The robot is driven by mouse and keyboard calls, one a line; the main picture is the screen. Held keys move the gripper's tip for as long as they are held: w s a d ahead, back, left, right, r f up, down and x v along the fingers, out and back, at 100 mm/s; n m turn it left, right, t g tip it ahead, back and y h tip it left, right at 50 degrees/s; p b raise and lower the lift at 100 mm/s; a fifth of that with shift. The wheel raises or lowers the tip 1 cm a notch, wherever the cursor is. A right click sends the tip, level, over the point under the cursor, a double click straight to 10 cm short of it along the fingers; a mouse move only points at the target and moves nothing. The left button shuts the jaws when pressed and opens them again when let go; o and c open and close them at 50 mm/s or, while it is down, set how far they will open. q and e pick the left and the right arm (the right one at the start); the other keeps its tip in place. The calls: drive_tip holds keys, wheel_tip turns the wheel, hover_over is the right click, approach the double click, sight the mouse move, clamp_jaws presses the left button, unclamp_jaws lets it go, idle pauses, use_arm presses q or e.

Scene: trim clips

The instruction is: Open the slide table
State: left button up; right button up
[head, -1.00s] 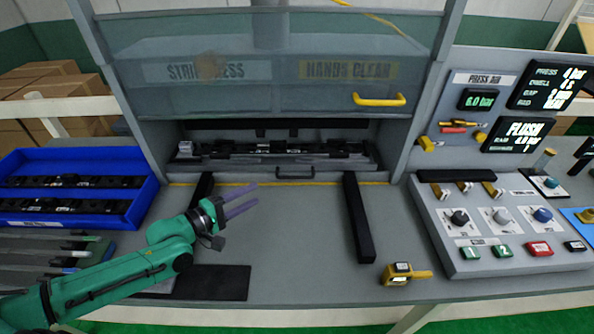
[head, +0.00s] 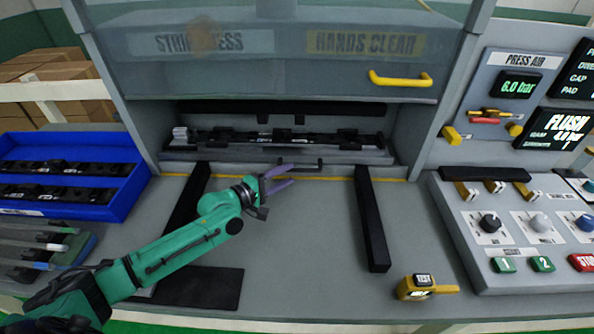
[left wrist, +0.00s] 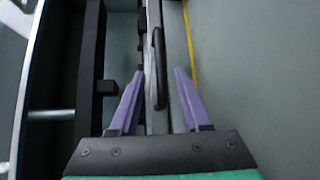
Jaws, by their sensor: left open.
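The slide table (head: 350,157) sits inside the press opening behind the yellow line, with a long dark fixture on top. Its black bar handle (head: 314,166) is on the front face and is partly covered by my gripper. My left gripper (head: 290,175) has purple fingers and is open just in front of the handle. In the left wrist view the handle (left wrist: 159,65) lies between the two spread fingertips, lengthwise up the picture. I cannot tell whether the fingers touch it. My right gripper is not in view.
Two black rails (head: 373,225) lie on the grey bench in front of the opening, with clear bench between them. A clear guard with a yellow handle (head: 400,80) hangs above. A blue bin (head: 125,200) is left, a control panel (head: 460,240) right, a yellow device (head: 425,288) in front.

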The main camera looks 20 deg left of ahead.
sight(294, 171)
use_arm(q)
drive_tip(key=x, duration=0.5)
drive_tip(key=shift+s, duration=0.1)
clamp_jaws()
idle(1.2)
